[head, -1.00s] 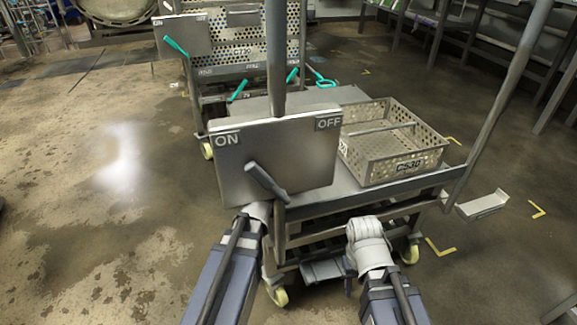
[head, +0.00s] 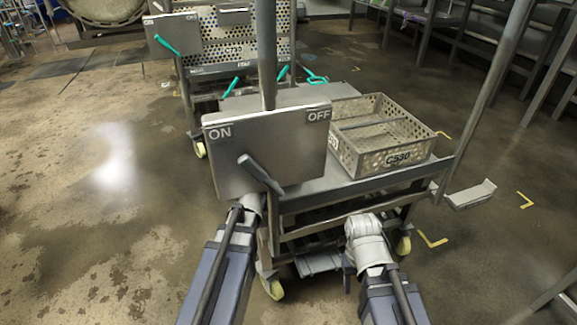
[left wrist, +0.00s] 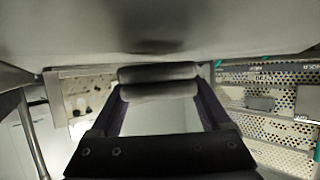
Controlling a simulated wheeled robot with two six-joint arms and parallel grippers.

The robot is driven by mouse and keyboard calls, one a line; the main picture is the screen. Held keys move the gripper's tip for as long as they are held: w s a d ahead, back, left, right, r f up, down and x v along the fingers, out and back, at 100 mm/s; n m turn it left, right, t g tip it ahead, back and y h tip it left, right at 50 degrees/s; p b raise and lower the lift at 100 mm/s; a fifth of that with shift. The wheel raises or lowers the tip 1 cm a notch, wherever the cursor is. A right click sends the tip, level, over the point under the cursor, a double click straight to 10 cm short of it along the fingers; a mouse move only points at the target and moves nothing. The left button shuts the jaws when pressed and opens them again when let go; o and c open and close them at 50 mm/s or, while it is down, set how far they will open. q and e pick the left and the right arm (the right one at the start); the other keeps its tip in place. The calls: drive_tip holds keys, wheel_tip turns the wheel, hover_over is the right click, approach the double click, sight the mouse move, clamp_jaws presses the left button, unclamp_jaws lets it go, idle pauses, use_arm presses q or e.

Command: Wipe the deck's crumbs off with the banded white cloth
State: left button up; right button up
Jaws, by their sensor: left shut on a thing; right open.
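My left gripper (left wrist: 159,84) shows in the left wrist view, with its dark fingers shut on a grey, roll-like thing that I cannot identify. In the head view its arm reaches up to the lower edge of the ON/OFF panel (head: 264,150), and its fingers are hidden. My right gripper (head: 348,270) is open, low in front of the trolley, and partly hidden by its own pale wrist. The trolley's flat deck (head: 318,188) shows between the panel and a perforated basket. I cannot make out the banded white cloth or any crumbs for certain.
The basket (head: 400,155) marked C530 stands on the deck's right. A lever (head: 260,174) juts out below ON, and an upright post (head: 266,55) rises behind the panel. Another trolley with perforated panels (head: 240,50) stands behind. A metal piece (head: 471,195) lies on the floor. Floor at left is clear.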

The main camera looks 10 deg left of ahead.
sight(291, 152)
use_arm(q)
drive_tip(key=shift+w+d+r, duration=0.45)
drive_tip(key=shift+w+r, duration=0.05)
drive_tip(key=shift+w, duration=0.05)
drive_tip(key=shift+w+a+r, duration=0.15)
drive_tip(key=shift+w+a, duration=0.2)
drive_tip(key=shift+w, duration=0.4)
drive_tip(key=shift+w+a+f, duration=0.15)
drive_tip(key=shift+w, duration=0.25)
drive_tip(key=shift+w+a+f, duration=0.1)
drive_tip(key=shift+w, duration=0.25)
drive_tip(key=shift+w+a, duration=0.35)
drive_tip(key=shift+w, duration=0.25)
drive_tip(key=shift+w+a+f, duration=0.1)
drive_tip(key=shift+w+a, duration=0.1)
drive_tip(key=shift+a, duration=0.35)
drive_tip(key=shift+w+a+f+b, duration=0.1)
drive_tip(key=shift+w+a+b, duration=0.05)
drive_tip(key=shift+w+a, duration=0.4)
drive_tip(key=shift+w+a+f+b, duration=0.15)
drive_tip(key=shift+w+a, duration=0.2)
drive_tip(key=shift+w, duration=0.3)
drive_tip(key=shift+r, duration=0.1)
use_arm(e)
drive_tip(key=shift+d+f, duration=0.1)
drive_tip(key=shift+d, duration=0.05)
